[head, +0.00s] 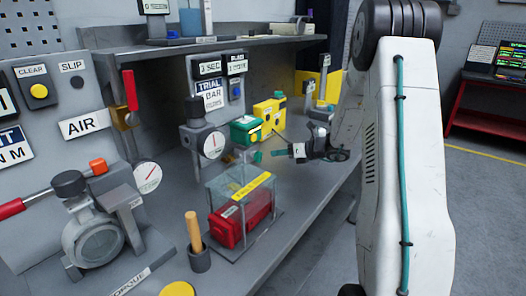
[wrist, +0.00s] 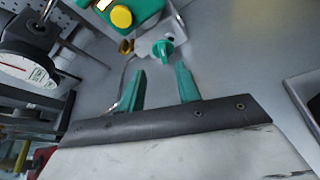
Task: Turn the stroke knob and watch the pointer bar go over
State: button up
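A teal knob with a raised grip (wrist: 162,49), which looks like the stroke knob, sits on a pale grey block at the top of the wrist view. My gripper (wrist: 158,78) has its two teal fingers spread, with nothing between them. The knob lies just beyond the fingertips, roughly in line with the gap and apart from them. In the head view my gripper (head: 268,153) reaches left over the bench, beside the green box (head: 246,130) with a yellow button. I cannot make out the pointer bar for certain.
A clear case (head: 226,190) over a red box stands on the bench nearer the front. A dial gauge (head: 213,144) stands left of my gripper, and a yellow unit (head: 268,110) is behind it. The bench top (head: 300,200) right of the case is bare.

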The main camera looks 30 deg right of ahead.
aim_at(262, 154)
jog(key=x, duration=0.7)
jog(key=shift+w+d+f, duration=0.1)
jog(key=shift+w+d, duration=0.1)
jog(key=shift+a, duration=0.1)
grip_shut()
